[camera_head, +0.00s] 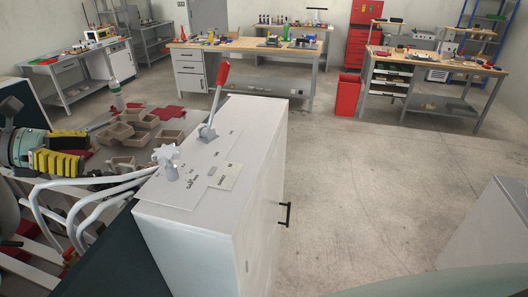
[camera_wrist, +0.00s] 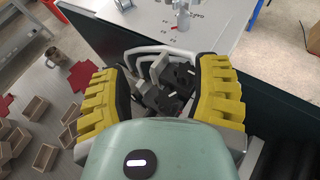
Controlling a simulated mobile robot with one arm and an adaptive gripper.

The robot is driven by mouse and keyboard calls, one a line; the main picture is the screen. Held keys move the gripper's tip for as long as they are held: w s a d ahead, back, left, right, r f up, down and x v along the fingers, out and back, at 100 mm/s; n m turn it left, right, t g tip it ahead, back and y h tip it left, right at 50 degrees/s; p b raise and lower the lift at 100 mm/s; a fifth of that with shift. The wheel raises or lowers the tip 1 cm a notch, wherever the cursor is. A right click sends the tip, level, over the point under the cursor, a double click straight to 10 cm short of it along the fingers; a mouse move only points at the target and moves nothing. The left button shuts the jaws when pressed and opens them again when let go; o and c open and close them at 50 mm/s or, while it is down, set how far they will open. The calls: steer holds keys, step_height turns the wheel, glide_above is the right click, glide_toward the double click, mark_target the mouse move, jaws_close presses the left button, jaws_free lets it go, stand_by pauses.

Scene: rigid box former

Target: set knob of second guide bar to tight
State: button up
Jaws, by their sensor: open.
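A grey star-shaped knob (camera_head: 168,160) stands on a short post on top of the white cabinet (camera_head: 205,215). It shows partly at the top edge of the wrist view (camera_wrist: 183,18). White curved bars (camera_head: 95,200) run out from the cabinet's left side. I cannot tell which knob belongs to the second guide bar. My gripper (camera_head: 74,151), with yellow pads, is open left of the cabinet, above the bars. In the wrist view my gripper (camera_wrist: 158,75) has its fingers wide apart. A grey and black fitting (camera_wrist: 170,80) shows between them; whether they touch it cannot be told.
A red-handled lever (camera_head: 215,95) stands on the cabinet behind the knob. A black handle (camera_head: 286,215) is on its right face. Several brown open boxes (camera_head: 142,138) lie beyond the gripper. Workbenches (camera_head: 245,50) stand far back; the floor at the right is largely clear.

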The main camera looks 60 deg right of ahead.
steer(key=shift+r, duration=2.35)
steer(key=w+a+r+n+t+h+p, duration=0.1)
steer(key=w+a+n+t+h+p, duration=0.15)
steer(key=a+p, duration=0.45)
steer(key=n+t+p, duration=0.2)
steer(key=t+p, duration=0.1)
steer(key=p, duration=0.4)
glide_toward(87, 176)
steer(key=shift+y, duration=0.35)
steer(key=p+x, duration=0.1)
steer(key=x, duration=0.2)
steer(key=p+x, duration=0.1)
steer(key=x, duration=0.6)
steer(key=shift+d+r+p, duration=0.15)
steer(key=shift+r+p, duration=0.15)
steer(key=shift+p, duration=0.1)
jaws_close()
